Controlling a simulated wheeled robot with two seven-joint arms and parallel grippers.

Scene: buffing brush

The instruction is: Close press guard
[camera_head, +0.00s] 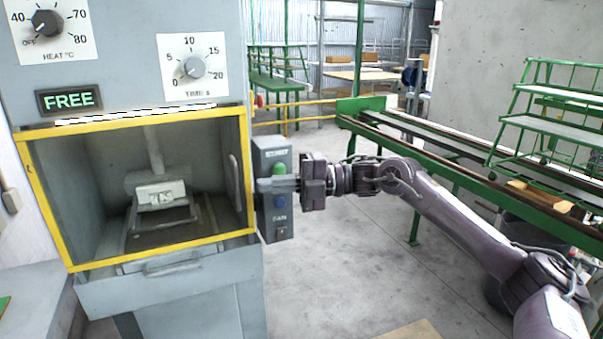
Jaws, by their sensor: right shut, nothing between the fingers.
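The grey press (130,120) stands at the left, with a yellow-framed opening (249,190). Its inside shows, with a small pale block (161,194) under the press head. A grey panel with a bar handle (172,265) sits below the opening. I cannot tell for certain which part is the guard. My right gripper (263,185) is shut and empty, pointing left in front of the button box on the press's right side, between a green button (279,169) and a blue button (280,202). Whether it touches the box is unclear. My left gripper is not in view.
A lit display (69,100) reads FREE, with heat (47,23) and time (195,67) dials above the opening. A green-edged conveyor (450,170) and green rack (550,120) stand at the right.

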